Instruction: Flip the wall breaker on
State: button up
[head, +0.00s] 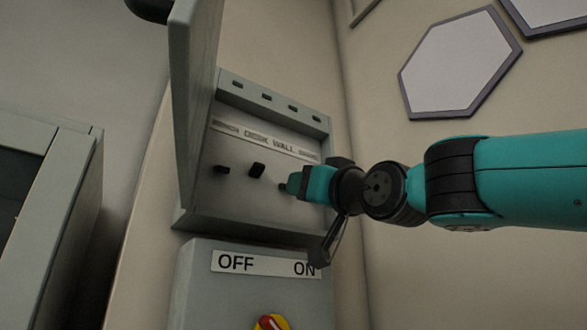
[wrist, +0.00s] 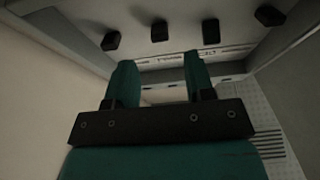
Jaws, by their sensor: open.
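The breaker panel (head: 240,200) is open on the wall in the head view, with a label strip (head: 265,139) reading DESK and WALL. The wall breaker (head: 283,187) is a small dark lever, mostly hidden by my gripper (head: 296,184). In the wrist view the wall breaker (wrist: 159,30) appears ahead, between the lines of the two fingers. My gripper (wrist: 160,77) is open and empty, its fingertips close to the lever; I cannot tell whether they touch. The desk breaker (head: 257,170) is just left in the head view.
Another breaker (head: 221,169) sits further left. The panel door (head: 193,90) stands open on the left side. Below is a box with an OFF/ON label (head: 236,262) and a red-yellow knob (head: 271,322). A grey cabinet (head: 50,200) stands at the left.

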jog(key=p+x, duration=0.2)
jog(key=x, duration=0.3)
jog(key=shift+w+a+p, duration=0.1)
jog(key=shift+w+p, duration=0.1)
jog(key=shift+p, duration=0.1)
grip_shut()
